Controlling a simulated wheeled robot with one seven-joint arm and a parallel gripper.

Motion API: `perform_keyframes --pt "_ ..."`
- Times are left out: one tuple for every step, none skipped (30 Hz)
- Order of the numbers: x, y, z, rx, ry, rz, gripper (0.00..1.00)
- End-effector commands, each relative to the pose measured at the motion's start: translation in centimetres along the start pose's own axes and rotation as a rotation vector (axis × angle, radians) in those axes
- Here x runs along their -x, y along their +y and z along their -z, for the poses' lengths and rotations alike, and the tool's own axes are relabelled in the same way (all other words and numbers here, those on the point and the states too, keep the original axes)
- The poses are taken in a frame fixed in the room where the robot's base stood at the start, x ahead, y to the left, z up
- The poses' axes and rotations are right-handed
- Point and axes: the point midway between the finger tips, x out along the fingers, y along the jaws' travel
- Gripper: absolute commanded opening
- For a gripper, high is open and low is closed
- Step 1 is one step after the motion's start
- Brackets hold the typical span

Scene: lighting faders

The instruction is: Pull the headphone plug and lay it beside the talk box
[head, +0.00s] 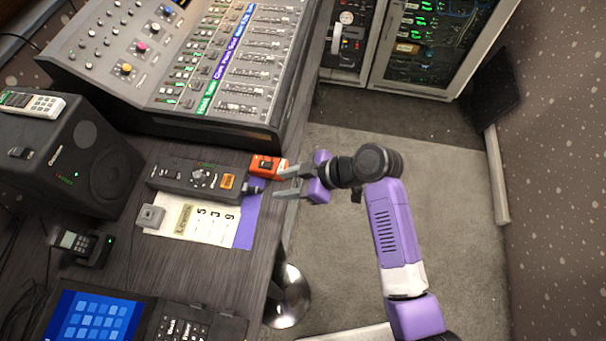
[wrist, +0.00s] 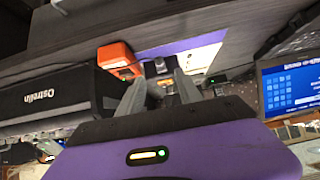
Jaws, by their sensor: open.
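The talk box (head: 190,178) is a long dark box with knobs and an orange button, lying on the desk. The headphone plug (head: 254,189) is a small dark piece sticking out of its right end, toward the desk edge. In the wrist view a dark piece that looks like the plug (wrist: 166,86) shows between the fingers, in front of the box's end (wrist: 155,67). My gripper (head: 278,183) is open just right of the plug, fingers pointing left; it also shows in the wrist view (wrist: 160,79). I cannot tell whether a finger touches the plug.
An orange box (head: 267,167) sits close beside the upper finger. A white sheet (head: 192,219) and a purple strip (head: 248,222) lie below the talk box, with a small grey block (head: 150,216) on the sheet. The mixing console (head: 210,125) stands behind. Bare desk shows below the sheet.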

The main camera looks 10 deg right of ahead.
Motion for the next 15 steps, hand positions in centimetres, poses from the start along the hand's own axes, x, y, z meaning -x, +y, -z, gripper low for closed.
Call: perform_keyframes --pt "-0.1 0.0 -0.1 0.009 -0.001 -0.001 0.42" --pt "-0.1 0.0 -0.1 0.011 -0.001 -0.001 0.42" --pt "-0.3 0.0 -0.1 0.013 -0.001 -0.002 0.42" --pt "-0.4 0.0 -0.2 0.013 -0.001 -0.002 0.42" --pt "-0.6 0.0 -0.2 0.013 -0.002 -0.002 0.42" --pt "-0.8 0.0 -0.2 0.013 -0.002 -0.002 0.42" --pt "-1.1 0.0 -0.2 0.013 -0.002 -0.002 0.42" --pt "-1.3 0.0 -0.3 0.013 -0.002 -0.002 0.42" --pt "-1.7 0.0 -0.3 0.012 -0.001 -0.002 0.42" --pt "-2.0 0.1 -0.3 0.012 -0.001 -0.003 0.42" --pt "-2.4 0.0 -0.3 0.012 -0.001 -0.003 0.42" --pt "-2.9 0.0 -0.3 0.012 -0.001 -0.002 0.42" --pt "-3.3 0.0 -0.3 0.012 -0.001 -0.002 0.42" --pt "-3.6 0.0 -0.4 0.012 -0.001 -0.002 0.42" --pt "-4.2 0.1 -0.4 0.012 -0.001 -0.003 0.42"
